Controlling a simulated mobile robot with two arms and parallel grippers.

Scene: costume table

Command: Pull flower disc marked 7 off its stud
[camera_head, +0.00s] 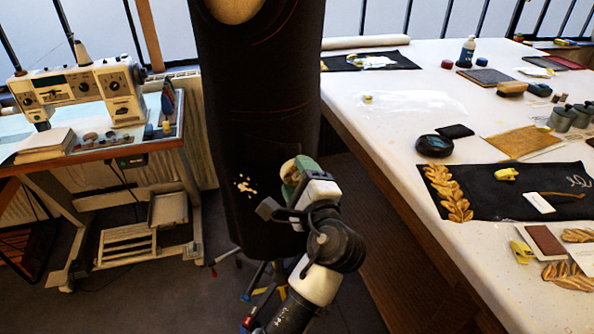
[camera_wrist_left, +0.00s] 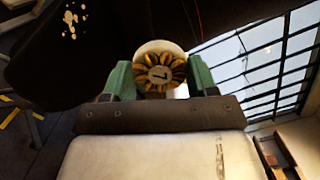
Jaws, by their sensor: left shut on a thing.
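The flower disc marked 7 (camera_wrist_left: 160,75) shows in the left wrist view as a gold and dark petalled disc with a pale centre. My left gripper (camera_wrist_left: 160,80) is shut on it, with one green finger on each side. A white rounded piece (camera_wrist_left: 158,47) shows just behind the disc; I cannot tell whether the disc touches it or a stud. In the head view my left gripper (camera_head: 297,176) is in front of the black dress form (camera_head: 262,110), and the disc is mostly hidden between the fingers. My right gripper is not in view.
White flecks (camera_head: 243,185) mark the form's front left of my gripper. A long white worktable (camera_head: 400,135) on the right carries a black cloth with gold leaf trim (camera_head: 447,192), tins and tools. A sewing machine (camera_head: 80,90) stands on a table at left. Floor between is mostly clear.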

